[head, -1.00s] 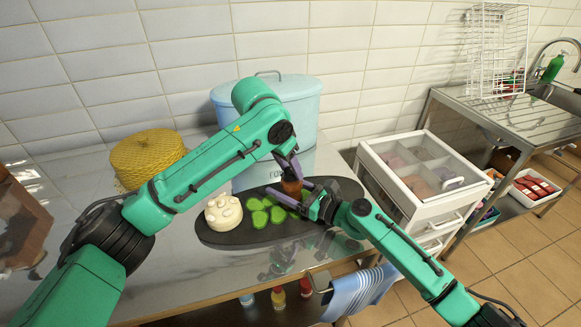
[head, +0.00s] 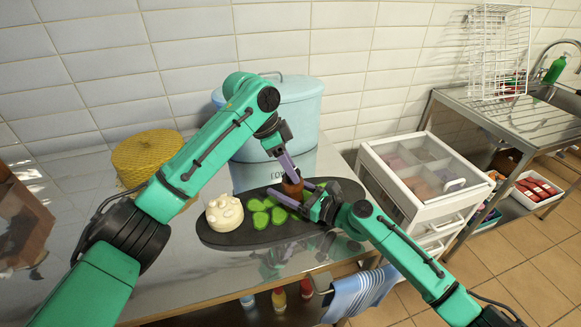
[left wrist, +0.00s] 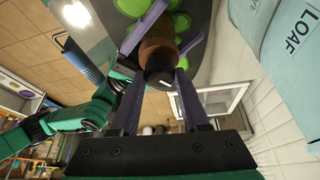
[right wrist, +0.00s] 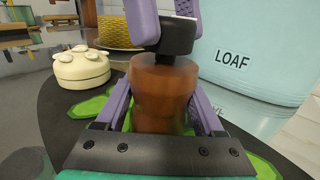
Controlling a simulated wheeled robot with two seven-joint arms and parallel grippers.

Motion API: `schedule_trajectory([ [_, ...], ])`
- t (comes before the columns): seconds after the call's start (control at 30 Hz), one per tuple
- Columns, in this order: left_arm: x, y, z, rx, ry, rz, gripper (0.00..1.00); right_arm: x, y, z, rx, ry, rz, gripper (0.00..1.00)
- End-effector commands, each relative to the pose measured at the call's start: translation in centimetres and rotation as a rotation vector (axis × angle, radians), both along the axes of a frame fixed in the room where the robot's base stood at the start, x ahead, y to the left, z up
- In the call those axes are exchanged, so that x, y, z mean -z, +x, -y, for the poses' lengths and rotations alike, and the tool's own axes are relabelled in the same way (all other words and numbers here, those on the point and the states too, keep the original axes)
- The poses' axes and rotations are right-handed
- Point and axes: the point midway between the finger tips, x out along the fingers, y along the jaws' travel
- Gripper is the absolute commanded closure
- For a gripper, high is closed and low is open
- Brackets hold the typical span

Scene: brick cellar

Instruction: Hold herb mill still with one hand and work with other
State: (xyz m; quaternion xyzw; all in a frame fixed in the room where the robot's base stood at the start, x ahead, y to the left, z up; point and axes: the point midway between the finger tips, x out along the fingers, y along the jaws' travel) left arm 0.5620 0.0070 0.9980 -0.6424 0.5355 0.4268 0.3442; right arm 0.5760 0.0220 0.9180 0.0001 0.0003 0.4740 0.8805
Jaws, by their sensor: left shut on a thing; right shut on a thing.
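The herb mill (head: 292,188) has a brown body and a black cap, and stands upright at the chopping board. My right gripper (right wrist: 161,100) has its purple fingers on both sides of the brown body (right wrist: 160,85), shut on it low down. My left gripper (left wrist: 160,78) comes from above, with its fingers on both sides of the black cap (left wrist: 159,72), shut on it. The cap also shows in the right wrist view (right wrist: 176,40) between the left fingers. The mill's base is hidden in the head view.
A blue LOAF bin (head: 308,110) stands close behind. A yellow round thing (head: 146,157) is at left. A white drawer unit (head: 410,190) stands at right.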

Motion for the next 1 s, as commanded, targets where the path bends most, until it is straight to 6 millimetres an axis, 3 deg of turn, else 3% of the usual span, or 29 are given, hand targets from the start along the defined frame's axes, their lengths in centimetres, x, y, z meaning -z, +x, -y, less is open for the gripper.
schedule_trajectory([
  [0.4, 0.0, 0.1, -0.1, 0.006, 0.0, 0.001, 1.0, 0.0, 0.0, 0.0, 0.0, 0.001, -0.001, 0.95],
  [0.43, 0.0, 0.1, -0.1, 0.006, 0.0, 0.001, 0.51, 0.0, 0.0, 0.0, 0.0, 0.001, -0.001, 0.95],
  [0.5, 0.0, 0.1, 0.0, 0.006, 0.0, 0.001, 0.24, 0.0, 0.0, 0.0, 0.0, 0.001, -0.001, 0.95],
  [0.83, -0.2, 0.0, -0.1, 0.006, 0.0, 0.001, 0.23, 0.0, 0.0, 0.0, 0.0, 0.0, 0.0, 0.95],
  [1.0, -2.6, -0.1, -1.1, 0.006, -0.001, 0.005, 0.23, 0.0, 0.0, 0.0, 0.0, 0.0, 0.0, 0.95],
])
